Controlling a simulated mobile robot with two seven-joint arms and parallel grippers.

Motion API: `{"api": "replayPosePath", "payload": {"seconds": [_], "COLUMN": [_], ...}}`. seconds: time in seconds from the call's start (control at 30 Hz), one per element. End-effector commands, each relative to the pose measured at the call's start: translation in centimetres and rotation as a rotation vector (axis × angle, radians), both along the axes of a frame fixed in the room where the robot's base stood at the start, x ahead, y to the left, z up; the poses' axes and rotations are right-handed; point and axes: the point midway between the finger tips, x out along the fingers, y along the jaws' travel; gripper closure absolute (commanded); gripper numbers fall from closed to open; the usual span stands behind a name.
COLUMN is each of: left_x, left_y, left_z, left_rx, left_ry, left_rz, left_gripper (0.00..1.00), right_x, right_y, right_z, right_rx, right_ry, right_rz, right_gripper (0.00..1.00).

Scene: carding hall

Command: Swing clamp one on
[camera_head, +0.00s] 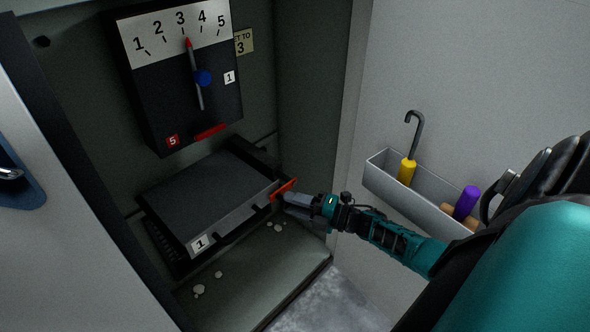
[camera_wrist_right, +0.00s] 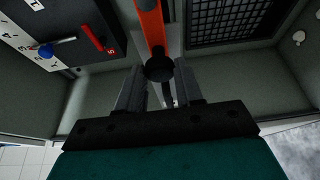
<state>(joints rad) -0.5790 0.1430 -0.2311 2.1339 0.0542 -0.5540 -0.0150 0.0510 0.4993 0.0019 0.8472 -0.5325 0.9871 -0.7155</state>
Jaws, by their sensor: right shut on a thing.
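A dark flat-topped unit (camera_head: 210,195) with a grey front and a "1" label (camera_head: 199,243) sits low inside the open cabinet. A red clamp lever (camera_head: 284,189) sticks out at its right front corner. My right gripper (camera_head: 287,203) is at this lever, its fingers shut on it. In the right wrist view the orange-red lever (camera_wrist_right: 151,24) runs up from between the fingers of my right gripper (camera_wrist_right: 158,92), with a dark round end there. The clamp's pivot and the far side of the unit are hidden. My left gripper is not in view.
Above hangs a dial box (camera_head: 180,115) with its pointer at 3, a blue knob and a red bar by a "5" label. A wall tray (camera_head: 420,196) at right holds a yellow-handled hook and a purple-handled tool. White tufts (camera_head: 199,290) lie on the cabinet floor.

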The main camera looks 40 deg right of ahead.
Motion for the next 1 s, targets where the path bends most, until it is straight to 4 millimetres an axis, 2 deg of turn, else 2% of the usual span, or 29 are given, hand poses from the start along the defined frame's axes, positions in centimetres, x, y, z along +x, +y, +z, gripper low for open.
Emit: {"api": "replayPosePath", "payload": {"seconds": [0.23,0.27,0.5,1.0], "left_x": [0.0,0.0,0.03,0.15], "left_y": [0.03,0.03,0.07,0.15], "left_z": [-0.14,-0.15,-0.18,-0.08], "left_rx": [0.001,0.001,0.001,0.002], "left_ry": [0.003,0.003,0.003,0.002], "left_rz": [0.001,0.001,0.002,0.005], "left_gripper": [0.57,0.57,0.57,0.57], "right_x": [-0.1,-0.11,-0.06,0.02], "right_y": [-0.11,-0.12,-0.06,0.01], "right_z": [-0.23,-0.23,-0.14,0.13], "right_rx": [-0.007,-0.007,-0.004,0.022], "right_ry": [0.005,0.005,0.004,0.002], "right_rz": [-0.002,-0.002,-0.001,-0.001], "right_gripper": [1.0,0.63,0.4,0.39]}}
